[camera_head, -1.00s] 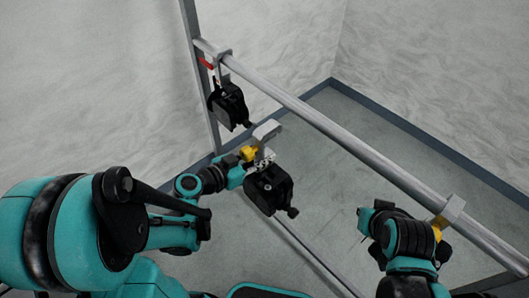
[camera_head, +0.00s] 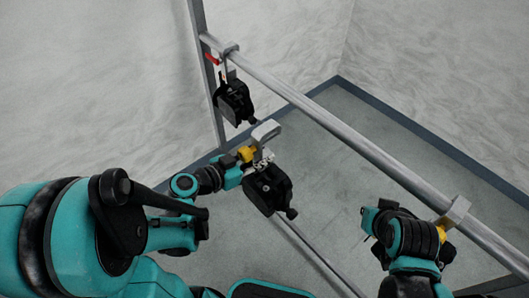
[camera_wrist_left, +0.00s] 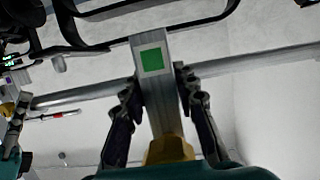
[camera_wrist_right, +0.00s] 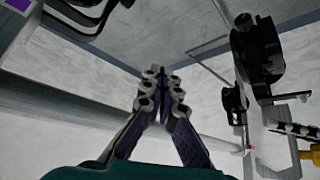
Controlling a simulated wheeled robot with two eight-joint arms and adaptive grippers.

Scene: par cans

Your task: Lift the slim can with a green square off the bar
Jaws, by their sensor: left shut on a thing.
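The slim can with a green square (camera_head: 268,188) is black with a grey hook clamp (camera_head: 266,131) and a yellow knob. The green square (camera_wrist_left: 151,60) shows on the clamp in the left wrist view. My left gripper (camera_head: 258,163) is shut on the can at the clamp, with one finger on each side of it. The can is in the air, and its hook is clear of the bar (camera_head: 345,137) on the near side. My right gripper (camera_head: 366,222) is empty, its fingertips together in the right wrist view (camera_wrist_right: 162,85).
A second black can (camera_head: 234,102) hangs at the bar's left end near an upright post (camera_head: 199,20). Another clamp (camera_head: 453,212) sits on the bar at the right, its can mostly hidden behind my right arm. A purple square (camera_wrist_right: 18,5) shows in the right wrist view.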

